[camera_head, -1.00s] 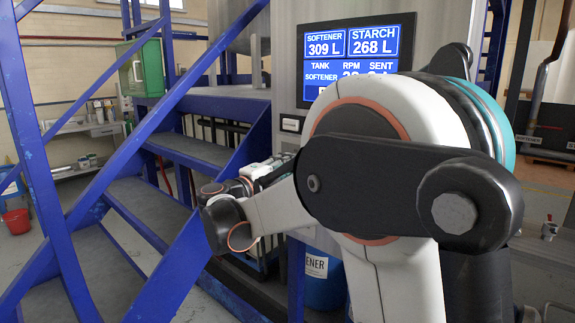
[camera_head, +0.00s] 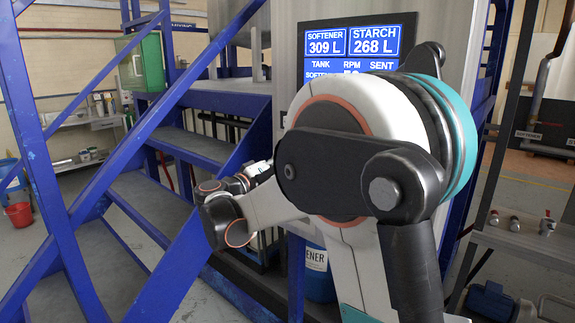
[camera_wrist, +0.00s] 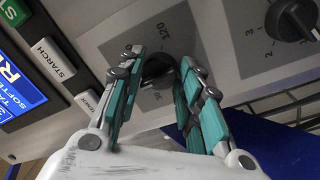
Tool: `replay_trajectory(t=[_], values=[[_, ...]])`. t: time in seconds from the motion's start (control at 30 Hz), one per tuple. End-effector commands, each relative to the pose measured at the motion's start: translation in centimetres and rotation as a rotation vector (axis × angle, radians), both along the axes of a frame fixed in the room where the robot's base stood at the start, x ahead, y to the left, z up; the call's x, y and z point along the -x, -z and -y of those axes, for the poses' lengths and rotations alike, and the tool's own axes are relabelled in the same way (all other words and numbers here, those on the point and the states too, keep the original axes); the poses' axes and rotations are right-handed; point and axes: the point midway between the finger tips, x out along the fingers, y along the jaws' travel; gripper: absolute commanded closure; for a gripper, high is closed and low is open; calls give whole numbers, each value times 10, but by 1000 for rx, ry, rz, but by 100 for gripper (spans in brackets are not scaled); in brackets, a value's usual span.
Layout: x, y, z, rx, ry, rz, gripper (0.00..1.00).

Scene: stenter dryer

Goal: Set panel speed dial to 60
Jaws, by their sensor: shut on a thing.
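The speed dial (camera_wrist: 158,74) is a dark round knob on a grey panel plate (camera_wrist: 215,22) in the wrist view, with 120 and 30 among the printed marks around it. My gripper (camera_wrist: 163,62) has its teal-padded fingers on either side of this knob and is shut on it. The fingers hide much of the knob and its scale, so I cannot read its setting.
A second black knob (camera_wrist: 293,17) sits close to the right of my gripper in the wrist view. STARCH (camera_wrist: 53,59) and another button lie to the left. In the head view, blue stairs (camera_head: 165,195) stand left and a shelf with fittings (camera_head: 515,228) right.

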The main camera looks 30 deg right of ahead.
Motion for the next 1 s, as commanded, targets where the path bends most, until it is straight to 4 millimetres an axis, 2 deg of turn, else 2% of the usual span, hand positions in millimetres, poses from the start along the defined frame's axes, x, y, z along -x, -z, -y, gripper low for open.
replay_trajectory(t=[0.57, 0.6, 0.67, 0.7, 1.0], values=[[1, 2, 0, -17, 2, 32, 91], [1, 3, 0, -17, 2, 32, 63], [1, 2, 0, -17, 2, 32, 49], [1, 2, 0, -16, 1, 31, 47], [0, 1, 0, -14, 0, 31, 47]])
